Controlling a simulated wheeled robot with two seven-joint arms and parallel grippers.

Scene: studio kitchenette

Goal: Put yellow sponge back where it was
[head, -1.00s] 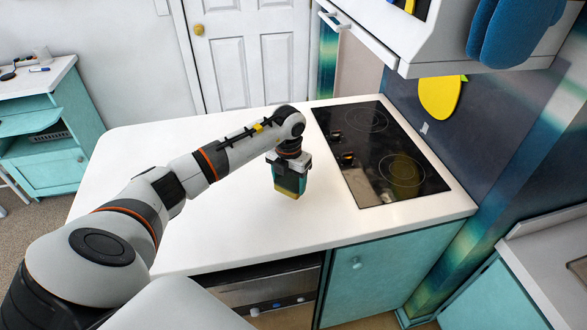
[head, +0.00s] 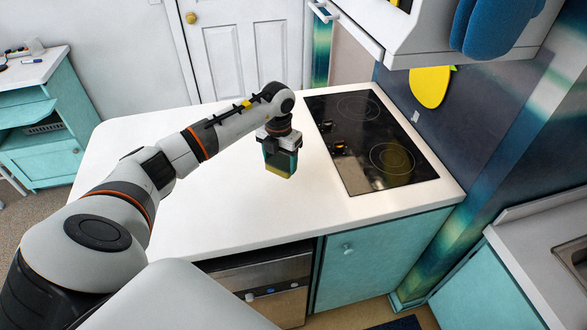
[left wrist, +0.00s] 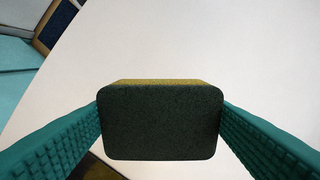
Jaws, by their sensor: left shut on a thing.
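My left gripper (head: 280,162) points down over the white counter (head: 215,215), left of the black cooktop. Its teal fingers are shut on the yellow sponge (head: 280,173), whose yellow lower edge shows between the fingertips. In the left wrist view the sponge (left wrist: 160,122) shows a dark green scouring face and a thin yellow strip, with a ribbed finger on each side. I cannot tell whether the sponge touches the counter. My right gripper is not in view.
The cooktop (head: 365,140) lies right of the gripper. An open-shelved teal cabinet (head: 45,150) stands at the left. A white wall cabinet (head: 400,35) with blue mitts (head: 495,25) hangs at the upper right. A sink (head: 572,255) is at the right edge. The counter around the gripper is clear.

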